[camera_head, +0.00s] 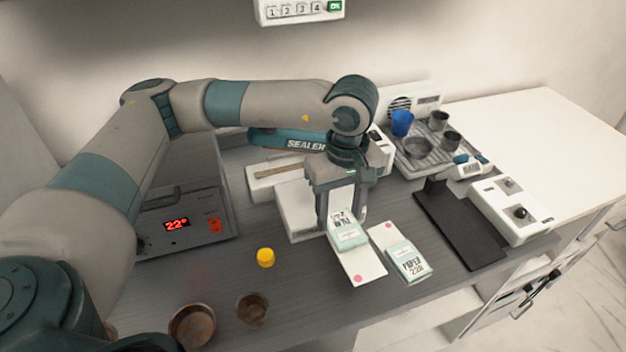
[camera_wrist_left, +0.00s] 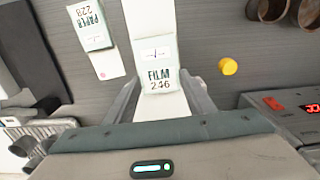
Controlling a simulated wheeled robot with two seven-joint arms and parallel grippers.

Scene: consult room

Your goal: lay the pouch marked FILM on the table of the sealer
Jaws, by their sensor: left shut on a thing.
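The pouch marked FILM (camera_head: 347,236) is a pale green and white packet, seen in the head view at the fingertips of my left gripper (camera_head: 338,215). In the left wrist view the FILM pouch (camera_wrist_left: 159,68) shows its print between the two fingers, and the gripper is shut on it. A white card with a pink dot (camera_head: 358,272) shows beneath it; I cannot tell whether they touch. The sealer (camera_head: 300,143), with a teal labelled arm, stands behind my gripper. Its white table (camera_head: 295,212) is partly hidden by my gripper. My right gripper is not in view.
A PAPER pouch (camera_head: 408,262) lies on another white card to the right. A heater box reading 22° (camera_head: 185,225) stands left. A black mat (camera_head: 458,230) and cup tray lie right.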

